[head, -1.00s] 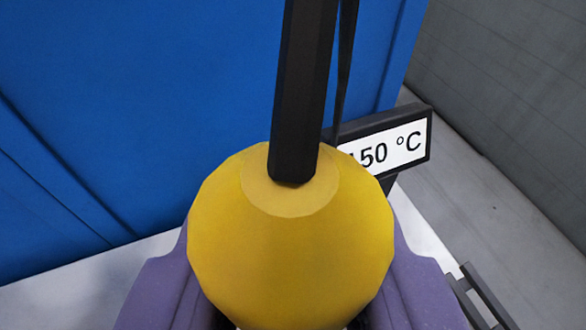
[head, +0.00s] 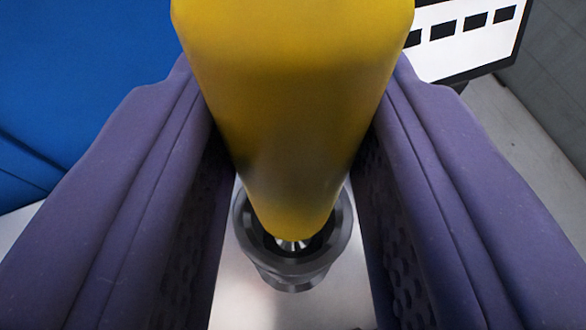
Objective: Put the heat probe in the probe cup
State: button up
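The heat probe has a yellow handle (head: 290,90) that runs down the middle of the head view between the two purple fingers of my gripper (head: 292,130). The fingers close on both sides of the handle with no clear gap. The handle's upper end is out of the picture. Directly below the narrow end is a round dark grey cup (head: 290,267) with a bright metal piece showing at its mouth. The handle covers much of the cup's mouth, and I cannot tell whether the probe is above it or inside it.
A display (head: 465,40) with black dashes on white stands at the upper right. A blue panel (head: 80,60) fills the upper left. The pale surface (head: 262,310) near the cup is clear, and a grey wall (head: 550,90) is at the right.

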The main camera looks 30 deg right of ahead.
jog(key=shift+f, duration=0.15)
jog(key=o, duration=1.1)
